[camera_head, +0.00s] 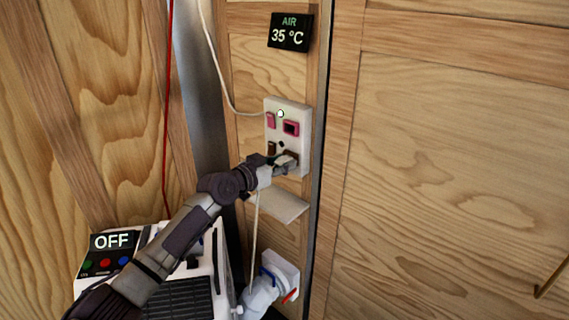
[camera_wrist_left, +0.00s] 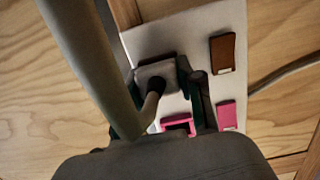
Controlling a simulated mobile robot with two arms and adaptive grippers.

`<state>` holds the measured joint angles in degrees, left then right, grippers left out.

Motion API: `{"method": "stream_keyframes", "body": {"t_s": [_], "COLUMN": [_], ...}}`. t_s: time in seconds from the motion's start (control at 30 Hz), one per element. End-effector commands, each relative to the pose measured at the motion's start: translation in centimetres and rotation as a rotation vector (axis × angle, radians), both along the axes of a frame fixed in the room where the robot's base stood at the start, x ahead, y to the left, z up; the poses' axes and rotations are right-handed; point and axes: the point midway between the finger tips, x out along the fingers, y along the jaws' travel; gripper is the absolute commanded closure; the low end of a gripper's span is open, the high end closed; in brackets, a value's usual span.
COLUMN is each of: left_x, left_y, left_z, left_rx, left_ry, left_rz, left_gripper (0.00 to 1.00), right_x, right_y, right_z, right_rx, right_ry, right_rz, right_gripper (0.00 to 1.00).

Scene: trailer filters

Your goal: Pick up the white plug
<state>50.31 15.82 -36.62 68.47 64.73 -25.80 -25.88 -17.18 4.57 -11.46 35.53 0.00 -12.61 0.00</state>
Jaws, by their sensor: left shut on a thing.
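The white plug (camera_head: 286,160) is at the lower part of the white socket panel (camera_head: 301,113) on the wooden wall. My left gripper (camera_head: 279,164) is at the panel, shut on this plug. In the left wrist view the plug (camera_wrist_left: 157,76) looks pale grey between the two fingers, in front of a dark outlet. I cannot tell whether it is fully seated there. A pale cable (camera_head: 254,235) hangs down below the gripper. My right gripper is not in view.
The panel also has a pink switch (camera_head: 271,120), a pink outlet (camera_head: 291,128) and a brown switch (camera_head: 272,148). An "AIR 35 °C" display (camera_head: 290,32) is above. A white unit with an "OFF" display (camera_head: 111,241) and a white pipe fitting (camera_head: 283,268) are below.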

Motion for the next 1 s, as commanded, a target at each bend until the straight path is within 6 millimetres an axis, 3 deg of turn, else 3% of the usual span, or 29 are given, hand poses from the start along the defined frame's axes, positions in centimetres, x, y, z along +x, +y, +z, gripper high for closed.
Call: {"method": "stream_keyframes", "body": {"t_s": [0.37,0.57,1.0], "left_x": [-0.2,-1.3,-8.4], "left_y": [0.3,1.1,6.7], "left_z": [0.3,2.0,6.3], "left_rx": [0.000,0.000,0.003], "left_ry": [-0.001,-0.007,-0.003], "left_rz": [0.001,0.001,0.001], "left_gripper": [1.00,1.00,1.00], "right_x": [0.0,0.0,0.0], "right_y": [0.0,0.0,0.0], "right_z": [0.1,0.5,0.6], "right_rx": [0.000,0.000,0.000], "right_ry": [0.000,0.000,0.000], "right_rz": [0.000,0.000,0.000], "right_gripper": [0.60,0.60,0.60]}}
